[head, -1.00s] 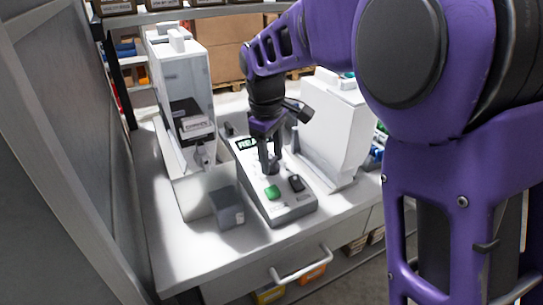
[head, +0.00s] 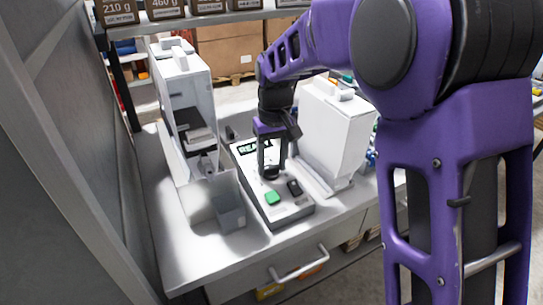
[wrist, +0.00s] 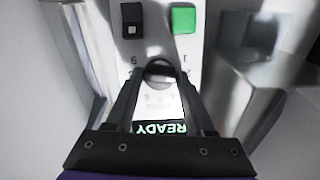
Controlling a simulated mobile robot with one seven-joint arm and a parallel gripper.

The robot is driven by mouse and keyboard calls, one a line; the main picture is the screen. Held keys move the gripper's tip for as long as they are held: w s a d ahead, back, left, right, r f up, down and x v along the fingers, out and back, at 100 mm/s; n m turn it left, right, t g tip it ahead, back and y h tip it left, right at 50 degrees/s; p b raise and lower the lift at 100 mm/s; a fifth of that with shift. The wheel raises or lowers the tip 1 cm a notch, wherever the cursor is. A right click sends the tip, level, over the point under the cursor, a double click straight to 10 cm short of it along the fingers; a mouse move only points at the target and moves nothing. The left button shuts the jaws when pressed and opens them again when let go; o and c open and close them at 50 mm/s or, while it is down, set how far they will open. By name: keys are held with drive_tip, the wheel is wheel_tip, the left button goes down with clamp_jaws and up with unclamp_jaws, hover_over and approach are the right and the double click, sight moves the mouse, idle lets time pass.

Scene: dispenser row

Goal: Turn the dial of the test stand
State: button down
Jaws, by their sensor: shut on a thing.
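The test stand (head: 284,213) is a low, light console on the bench, with a lit READY display (head: 256,147), a green button (head: 271,197) and a black switch (head: 294,187). My gripper (head: 270,170) reaches down onto its panel. In the wrist view the round dark dial (wrist: 158,70) sits between the two fingertips, and my gripper (wrist: 158,78) is shut on it. The display (wrist: 160,128) appears upside down there, between the fingers. Printed numbers show beside the dial; their full scale is partly hidden.
Another white dispenser (head: 333,130) stands close on the right. The bench front (head: 200,265) is bare, above a drawer handle (head: 299,263).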

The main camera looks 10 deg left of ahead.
drive_tip(key=shift+m+y+p, duration=0.5)
drive_tip(key=shift+m+p, duration=0.25)
drive_tip(key=shift+m, duration=1.35)
drive_tip(key=shift+c, duration=1.4)
unclamp_jaws()
wheel_tip(320, 180, up, 17)
drive_tip(key=d+p, duration=0.2)
drive_tip(key=shift+w+r, duration=0.15)
drive_tip(key=shift+w+d, duration=0.1)
drive_tip(key=shift+d, duration=0.05)
